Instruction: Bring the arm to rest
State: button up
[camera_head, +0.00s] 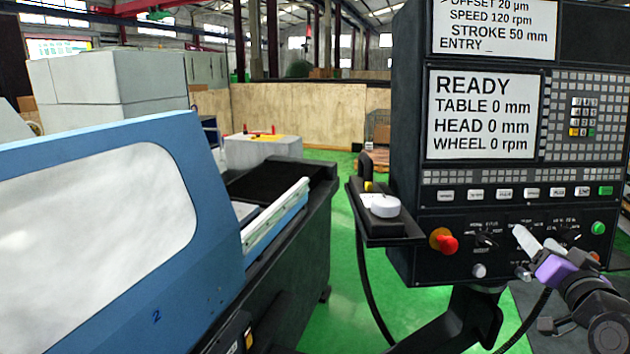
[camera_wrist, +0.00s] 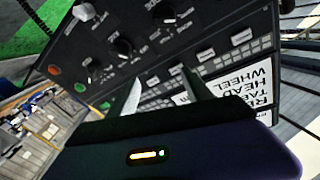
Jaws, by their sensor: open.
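My gripper (camera_head: 527,252) is at the lower right in the head view, in front of the lower part of the dark control panel (camera_head: 410,130). Its jaws are open and I see nothing between them. In the wrist view the two fingers (camera_wrist: 165,92) point toward the panel's row of buttons and knobs, and the panel appears turned over. I cannot tell whether a fingertip touches the panel.
A red emergency knob (camera_head: 447,244) sticks out of the panel left of my gripper. A small shelf (camera_head: 400,232) with a white round knob juts out at the panel's left. The blue grinder cover (camera_head: 110,280) stands at the left. Green floor (camera_head: 340,265) lies open between.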

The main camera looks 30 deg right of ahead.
jog(key=s+a+f+n+t+y, duration=0.15)
jog(key=a+f, duration=0.25)
jog(key=a, duration=0.6)
jog(key=s+a+f+n+t+y, duration=0.1)
jog(key=s+a+f+n, duration=0.2)
jog(key=a, duration=0.6)
jog(key=s+a+f+n+t+y, duration=0.1)
jog(key=a+f+n, duration=0.1)
jog(key=a+f, duration=0.6)
jog(key=s+a+f+n+g+y, duration=0.1)
jog(key=s+a+y, duration=0.3)
jog(key=s+a, duration=0.4)
jog(key=s+a+f+n+g+y, duration=0.1)
jog(key=s+a+f+n+y, duration=0.2)
jog(key=s+a, duration=0.5)
jog(key=a+n+y, duration=0.1)
jog(key=a, duration=0.2)
jog(key=shift+f+n+g, duration=0.35)
jog(key=shift+f, duration=0.05)
jog(key=shift+w, duration=0.1)
